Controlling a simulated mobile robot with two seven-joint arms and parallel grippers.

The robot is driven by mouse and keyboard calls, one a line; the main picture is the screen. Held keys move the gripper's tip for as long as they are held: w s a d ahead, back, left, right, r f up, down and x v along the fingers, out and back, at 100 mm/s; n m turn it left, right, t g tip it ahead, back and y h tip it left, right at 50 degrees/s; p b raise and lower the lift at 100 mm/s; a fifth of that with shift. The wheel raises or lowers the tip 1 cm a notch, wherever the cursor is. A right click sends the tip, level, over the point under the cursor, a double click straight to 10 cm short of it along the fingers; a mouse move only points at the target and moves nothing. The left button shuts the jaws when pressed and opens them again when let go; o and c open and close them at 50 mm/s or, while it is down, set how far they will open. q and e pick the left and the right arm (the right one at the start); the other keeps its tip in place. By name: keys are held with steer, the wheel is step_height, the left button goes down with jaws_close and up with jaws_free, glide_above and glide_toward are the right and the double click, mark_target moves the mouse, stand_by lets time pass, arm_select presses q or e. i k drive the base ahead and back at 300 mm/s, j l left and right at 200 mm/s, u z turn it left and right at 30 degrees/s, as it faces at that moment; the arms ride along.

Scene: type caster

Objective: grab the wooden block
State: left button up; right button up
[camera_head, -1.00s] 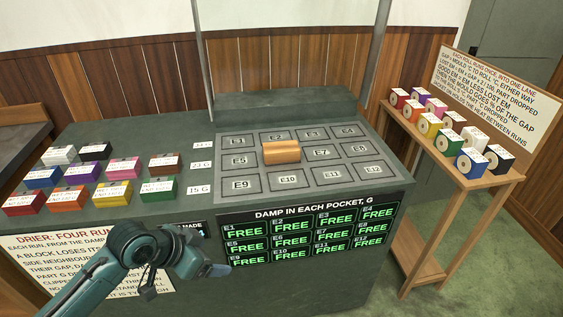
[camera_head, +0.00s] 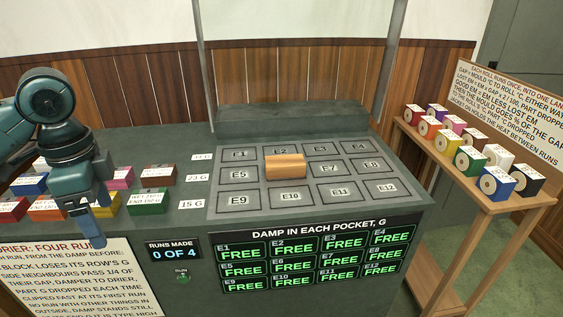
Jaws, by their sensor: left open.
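The wooden block (camera_head: 285,166) is a plain orange-brown block. It sits on the grid of pockets (camera_head: 300,178), covering the pocket between E5 and E7. My left gripper (camera_head: 98,224) is open and points down at the left, in front of the rows of coloured blocks. It is well to the left of the wooden block and apart from it. My left arm hides part of the coloured rows. My right gripper is out of view.
Coloured labelled blocks, such as a green one (camera_head: 149,203) and a brown one (camera_head: 158,176), stand left of the grid. Coloured rolls fill a wooden side stand (camera_head: 480,195) at the right. A raised ledge (camera_head: 290,118) backs the grid. The other pockets are empty.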

mark_target(285, 165)
steer(key=i+l+z, duration=0.3)
steer(key=i, duration=0.2)
steer(key=i+l+z, duration=0.1)
steer(key=i+z, duration=0.15)
steer(key=i, duration=0.3)
